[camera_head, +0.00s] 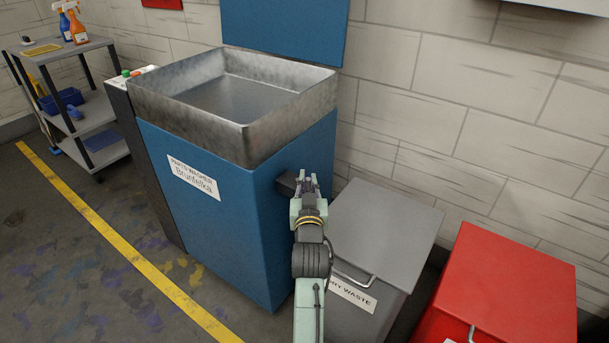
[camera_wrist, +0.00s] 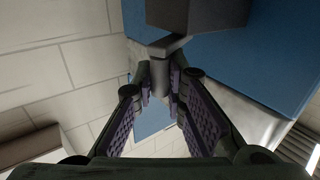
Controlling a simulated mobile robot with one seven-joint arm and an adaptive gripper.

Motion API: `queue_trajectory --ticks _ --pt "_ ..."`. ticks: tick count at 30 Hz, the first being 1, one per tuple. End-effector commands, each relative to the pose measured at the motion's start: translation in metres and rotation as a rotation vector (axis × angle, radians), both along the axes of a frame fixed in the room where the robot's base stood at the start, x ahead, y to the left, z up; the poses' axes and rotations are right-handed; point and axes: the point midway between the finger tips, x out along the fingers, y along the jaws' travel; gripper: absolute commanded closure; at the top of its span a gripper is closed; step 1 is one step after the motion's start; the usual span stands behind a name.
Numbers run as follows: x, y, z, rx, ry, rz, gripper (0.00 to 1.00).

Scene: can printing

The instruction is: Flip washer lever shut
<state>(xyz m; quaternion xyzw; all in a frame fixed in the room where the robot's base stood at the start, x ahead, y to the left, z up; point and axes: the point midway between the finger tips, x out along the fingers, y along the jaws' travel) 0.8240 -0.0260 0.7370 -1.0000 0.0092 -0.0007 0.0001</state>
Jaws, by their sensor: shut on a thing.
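The parts washer is a blue cabinet (camera_head: 235,215) with a grey metal basin (camera_head: 195,118) on top and a raised blue panel behind. A dark grey block (camera_head: 286,184) sticks out from its right side; it also shows at the top of the wrist view (camera_wrist: 197,14). A grey lever (camera_wrist: 159,76) extends from this block. My gripper (camera_head: 308,184) is at the washer's right side, shut on the lever. In the wrist view the purple-padded fingers (camera_wrist: 160,88) lie on both sides of it. In the head view the gripper mostly hides the lever.
A grey waste bin (camera_head: 385,225) stands close to the right of my arm, with a red bin (camera_head: 505,285) further right. A tiled wall (camera_head: 450,110) is behind. A shelf cart (camera_head: 75,50) with spray bottles stands far left. The floor in front is clear.

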Motion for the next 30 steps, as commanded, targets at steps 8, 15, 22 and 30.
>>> queue_trajectory --ticks 8,15,22,30 --pt "0.005 -0.010 -0.002 0.000 -0.004 0.170 1.00" --pt "0.009 -0.015 -0.004 -0.002 -0.005 0.310 1.00" --pt "0.013 -0.017 -0.004 -0.003 -0.002 0.427 1.00" --pt "0.016 -0.017 -0.002 -0.001 0.002 0.495 1.00"
